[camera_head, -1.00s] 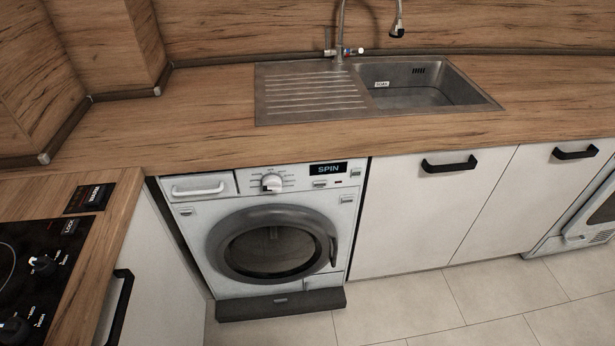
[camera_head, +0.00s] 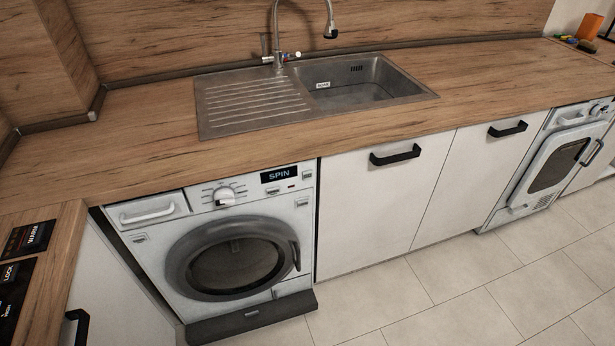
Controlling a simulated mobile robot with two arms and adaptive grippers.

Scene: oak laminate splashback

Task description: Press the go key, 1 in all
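A white washing machine (camera_head: 225,250) stands under the counter at the left, its round door shut. Its display (camera_head: 279,174) reads SPIN. A round dial (camera_head: 224,196) sits left of the display. Small keys show on the panel, one below the display (camera_head: 272,190) and others at the right edge (camera_head: 302,203). A small red mark lies just right of the key below the display. The key labels are too small to read, so I cannot tell which is the go key. Neither of my grippers is in view.
A wooden counter (camera_head: 150,140) with a steel sink (camera_head: 365,80) runs above. White cabinets (camera_head: 385,200) with black handles stand right of the washer. A second front-door appliance (camera_head: 552,165) stands further right. The tiled floor (camera_head: 450,290) is clear.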

